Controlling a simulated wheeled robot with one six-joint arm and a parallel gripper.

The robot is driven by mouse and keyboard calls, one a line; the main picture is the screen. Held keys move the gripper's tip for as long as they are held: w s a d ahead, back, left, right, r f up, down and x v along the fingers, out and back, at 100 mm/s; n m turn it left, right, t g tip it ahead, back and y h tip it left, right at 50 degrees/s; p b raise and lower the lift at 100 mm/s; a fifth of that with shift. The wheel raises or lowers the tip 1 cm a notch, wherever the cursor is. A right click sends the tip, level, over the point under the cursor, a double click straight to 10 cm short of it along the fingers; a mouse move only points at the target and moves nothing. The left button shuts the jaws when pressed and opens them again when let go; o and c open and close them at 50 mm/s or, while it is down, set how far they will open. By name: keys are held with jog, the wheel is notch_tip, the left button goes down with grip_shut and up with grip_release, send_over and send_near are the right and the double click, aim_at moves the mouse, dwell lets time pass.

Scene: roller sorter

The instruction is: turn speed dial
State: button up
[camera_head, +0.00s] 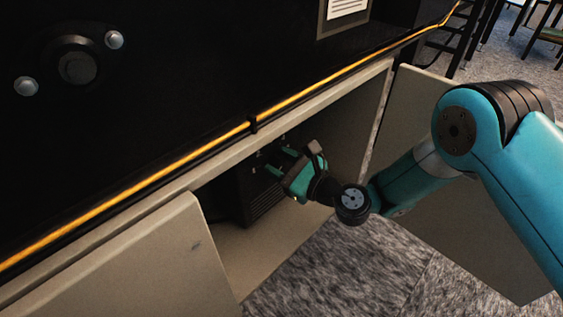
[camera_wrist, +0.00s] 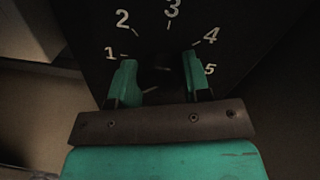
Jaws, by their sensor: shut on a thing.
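The speed dial (camera_wrist: 160,70) is a dark knob on a black face, hard to make out between my fingers in the wrist view. White numbers 1 to 5 with tick marks are spread in an arc around it. My gripper (camera_wrist: 160,80) has its two green fingers on either side of the knob and is shut on it. The left finger lies near the 1 and the right finger near the 4 and 5. In the head view my gripper (camera_head: 275,166) reaches into the open cabinet against a black box (camera_head: 262,201). The dial is hidden there.
The cabinet has a left door (camera_head: 150,255) and a right door (camera_head: 425,110), both swung open. A black machine body with a yellow-orange strip (camera_head: 170,175) stands over the opening. Grey carpet floor (camera_head: 345,268) lies in front. Chairs or stools stand far back at the upper right.

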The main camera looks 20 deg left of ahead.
jog(key=n+p, duration=0.2)
jog(key=n, duration=0.1)
jog(key=shift+s+r+n+p, duration=0.1)
jog(key=shift+n+p, duration=0.2)
jog(key=shift+n, duration=0.1)
jog(key=n+p, duration=0.2)
jog(key=n, duration=0.2)
jog(key=shift+h, duration=0.4)
jog(key=n+p, duration=0.1)
jog(key=n, duration=0.3)
jog(key=shift+s+n+t+p, duration=0.1)
jog(key=shift+n+t+p, duration=0.2)
jog(key=shift+f+n+p, duration=0.15)
jog(key=shift+n+p, duration=0.15)
jog(key=shift+n, duration=0.75)
jog(key=shift+f+n+p, duration=0.15)
jog(key=shift+n+p, duration=0.1)
jog(key=shift+n, duration=0.8)
jog(key=o, duration=0.9)
